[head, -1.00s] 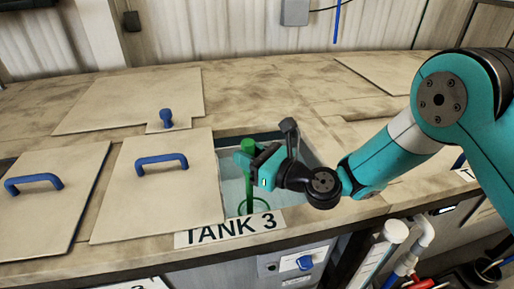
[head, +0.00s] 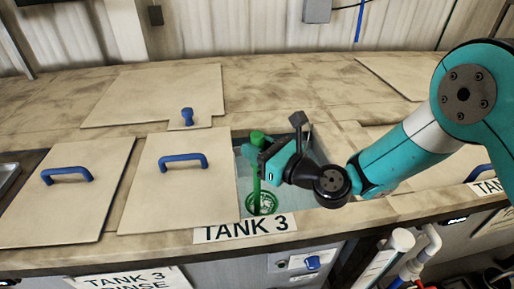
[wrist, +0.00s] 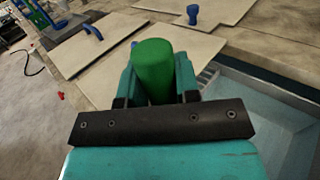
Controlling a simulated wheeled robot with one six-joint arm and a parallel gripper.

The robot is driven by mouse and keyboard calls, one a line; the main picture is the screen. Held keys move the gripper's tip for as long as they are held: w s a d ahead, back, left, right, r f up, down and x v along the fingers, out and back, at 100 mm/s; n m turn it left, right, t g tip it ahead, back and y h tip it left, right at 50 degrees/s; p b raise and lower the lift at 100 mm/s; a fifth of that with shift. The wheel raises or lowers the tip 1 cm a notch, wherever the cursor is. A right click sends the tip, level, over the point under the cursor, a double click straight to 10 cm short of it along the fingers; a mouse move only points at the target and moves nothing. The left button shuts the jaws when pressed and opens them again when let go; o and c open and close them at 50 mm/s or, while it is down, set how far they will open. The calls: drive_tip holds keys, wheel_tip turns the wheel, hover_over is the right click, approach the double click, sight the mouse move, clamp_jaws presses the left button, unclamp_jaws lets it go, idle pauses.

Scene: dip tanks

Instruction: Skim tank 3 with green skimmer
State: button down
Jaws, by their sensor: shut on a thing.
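The green skimmer (head: 256,180) is upright, with its handle in my gripper (head: 264,155) and its round mesh head (head: 262,203) low inside the open tank 3 (head: 310,165). In the wrist view the top of the green handle (wrist: 153,70) stands between the two fingers of my gripper (wrist: 155,85), which is shut on it. The tank 3 label (head: 245,227) is on the front edge below the opening. Whether the mesh head touches the liquid is hard to tell.
A lid with a blue handle (head: 180,185) lies just left of the opening, with another lid (head: 70,190) further left. A flat panel with a blue knob (head: 187,117) lies behind. Pipes (head: 400,245) stand at the lower right front.

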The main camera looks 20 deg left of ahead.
wheel_tip(320, 180, up, 8)
drive_tip(key=p, duration=0.6)
drive_tip(key=shift+r, duration=1)
